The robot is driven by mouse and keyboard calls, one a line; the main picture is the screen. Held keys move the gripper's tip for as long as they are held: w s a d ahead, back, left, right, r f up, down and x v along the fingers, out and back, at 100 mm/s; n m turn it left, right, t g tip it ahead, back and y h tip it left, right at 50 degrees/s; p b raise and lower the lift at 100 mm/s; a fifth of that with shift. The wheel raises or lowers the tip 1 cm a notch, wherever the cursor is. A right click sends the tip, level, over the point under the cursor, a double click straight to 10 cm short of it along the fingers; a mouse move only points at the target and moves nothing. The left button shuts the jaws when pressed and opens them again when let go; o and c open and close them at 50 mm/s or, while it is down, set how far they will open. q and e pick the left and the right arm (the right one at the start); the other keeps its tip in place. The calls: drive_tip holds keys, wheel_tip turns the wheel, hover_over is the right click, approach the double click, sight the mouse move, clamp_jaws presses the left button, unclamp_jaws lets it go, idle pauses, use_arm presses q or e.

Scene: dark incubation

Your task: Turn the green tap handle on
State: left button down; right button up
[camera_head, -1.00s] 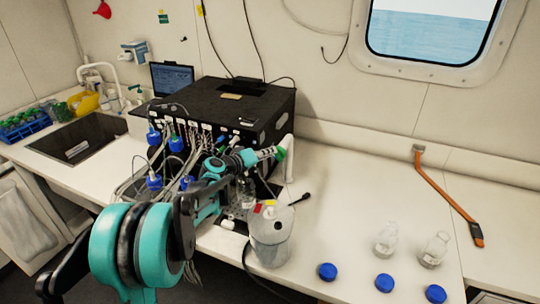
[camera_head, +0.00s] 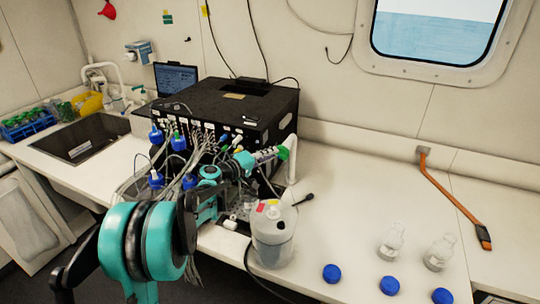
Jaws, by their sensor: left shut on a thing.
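The green tap handle (camera_head: 282,152) shows as a small bright green piece beside a white upright pipe (camera_head: 291,158), at the right side of the black box. My left gripper (camera_head: 268,155) reaches in from the lower left, in front of the box. Its fingers are shut at the green handle. The fingers cover part of the handle, so its exact angle is hard to tell. My right gripper is not in view.
A black box (camera_head: 250,100) with tubes and blue-capped bottles (camera_head: 178,143) stands behind my arm. A translucent container (camera_head: 272,235) stands close below the gripper. The right counter is mostly clear.

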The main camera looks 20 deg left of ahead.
use_arm(q)
drive_tip(key=c, duration=1.6)
unclamp_jaws()
drive_tip(key=v, duration=1.2)
